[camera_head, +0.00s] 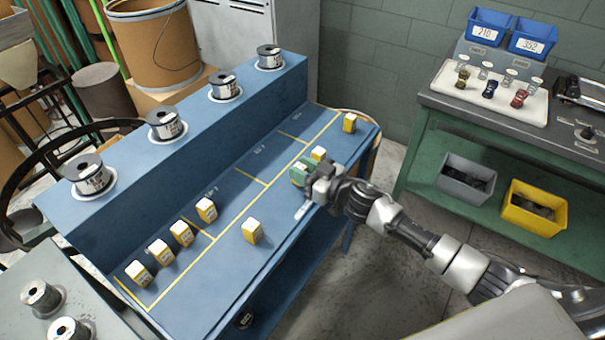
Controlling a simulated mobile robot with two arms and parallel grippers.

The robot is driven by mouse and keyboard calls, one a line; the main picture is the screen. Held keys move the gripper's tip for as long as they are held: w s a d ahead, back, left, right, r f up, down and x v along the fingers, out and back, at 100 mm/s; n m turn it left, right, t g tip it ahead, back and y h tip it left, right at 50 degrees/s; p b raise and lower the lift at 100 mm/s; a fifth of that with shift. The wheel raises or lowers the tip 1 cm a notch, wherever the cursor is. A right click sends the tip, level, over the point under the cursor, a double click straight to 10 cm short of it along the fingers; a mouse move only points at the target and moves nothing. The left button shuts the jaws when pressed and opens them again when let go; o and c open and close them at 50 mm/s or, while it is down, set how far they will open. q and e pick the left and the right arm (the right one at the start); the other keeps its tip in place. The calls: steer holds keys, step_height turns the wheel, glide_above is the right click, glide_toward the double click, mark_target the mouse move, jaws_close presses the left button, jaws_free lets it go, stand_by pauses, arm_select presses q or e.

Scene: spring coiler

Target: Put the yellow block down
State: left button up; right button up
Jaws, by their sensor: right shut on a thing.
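My right gripper (306,171) reaches in from the right over the front part of the blue bench (275,262). It is shut on a yellow block (297,176), partly hidden by the greenish fingers. I cannot tell whether this block touches the bench top. Another yellow block (319,153) stands just behind the gripper. One block (252,231) stands alone nearer the front, and one (349,122) is at the far right end. Several more blocks (182,233) stand in a row inside the yellow-lined area at left. My left gripper is not in view.
Wire spools (166,125) stand along the bench's raised back step. Yellow tape lines (240,218) divide the top, with bare sections toward the far end. A green workbench (420,150) with a white tray (452,97) and bins stands at right.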

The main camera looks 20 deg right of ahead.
steer(key=shift+f, duration=0.7)
steer(key=shift+f, duration=0.25)
steer(key=o, duration=0.9)
steer(key=shift+r, duration=0.1)
steer(key=shift+f+b, duration=0.2)
steer(key=shift+b, duration=0.3)
steer(key=v, duration=1.1)
steer(key=shift+s+a+r+b, duration=0.1)
steer(key=shift+a+r+b, duration=0.1)
steer(key=shift+b, duration=0.1)
